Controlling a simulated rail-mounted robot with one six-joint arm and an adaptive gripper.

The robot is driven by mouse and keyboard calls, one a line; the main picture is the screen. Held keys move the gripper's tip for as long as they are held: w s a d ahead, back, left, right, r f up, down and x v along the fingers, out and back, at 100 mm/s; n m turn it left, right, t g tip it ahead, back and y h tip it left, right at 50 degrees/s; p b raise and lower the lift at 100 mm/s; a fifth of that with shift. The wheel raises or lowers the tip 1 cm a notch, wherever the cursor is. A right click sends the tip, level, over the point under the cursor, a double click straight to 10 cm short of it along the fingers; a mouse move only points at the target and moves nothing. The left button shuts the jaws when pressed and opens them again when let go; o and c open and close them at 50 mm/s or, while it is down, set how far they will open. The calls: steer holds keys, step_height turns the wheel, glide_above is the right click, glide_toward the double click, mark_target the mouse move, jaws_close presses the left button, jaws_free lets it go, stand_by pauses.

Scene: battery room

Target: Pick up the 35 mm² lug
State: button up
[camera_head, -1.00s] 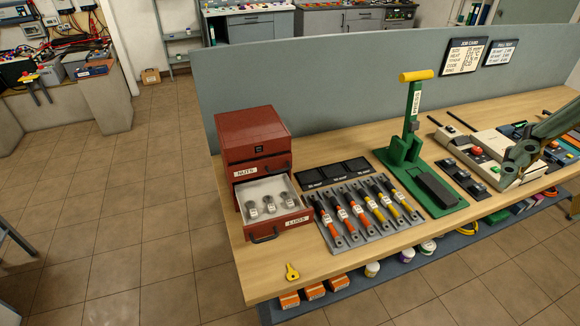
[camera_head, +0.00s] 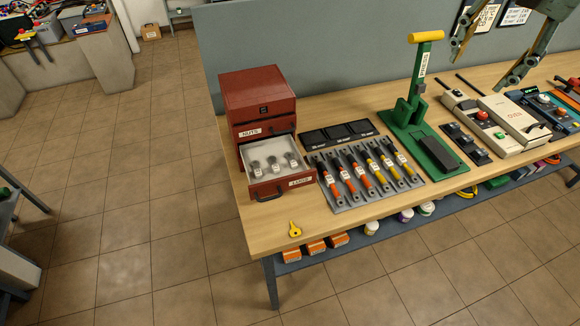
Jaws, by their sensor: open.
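A red drawer cabinet (camera_head: 257,92) stands at the left end of the wooden workbench. Its lower drawer, labelled LUGS (camera_head: 283,187), is pulled open. Inside, several grey metal lugs with white tags lie side by side: a left lug (camera_head: 256,169), a middle lug (camera_head: 273,164) and a right lug (camera_head: 291,160). The tag sizes are too small to read, so I cannot tell which one is 35 mm². My gripper (camera_head: 482,75) is at the upper right, above the bench and far from the drawer. Its fingers are apart with nothing between them.
A green press with a yellow handle (camera_head: 426,37) stands upright mid-bench. Between it and the drawer are a rack of orange and yellow-handled tools (camera_head: 352,205) and black trays (camera_head: 338,134). A yellow key-shaped piece (camera_head: 294,229) lies near the front edge. A grey partition (camera_head: 330,60) backs the bench.

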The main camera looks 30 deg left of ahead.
steer(key=w+a+f+m+p, duration=0.1)
steer(key=w+a+f, duration=0.2)
steer(key=w+a, duration=0.45)
steer(key=m+g+p, duration=0.4)
steer(key=g+p, duration=0.1)
glide_above(256, 168)
step_height(256, 168, down, 22)
steer(key=f, duration=0.1)
steer(key=shift+d+r, duration=0.1)
steer(key=shift+r, duration=0.15)
steer(key=shift+f, duration=0.15)
steer(key=shift+f, duration=4.15)
steer(key=shift+s+d+f, duration=0.1)
steer(key=shift+f, duration=2.5)
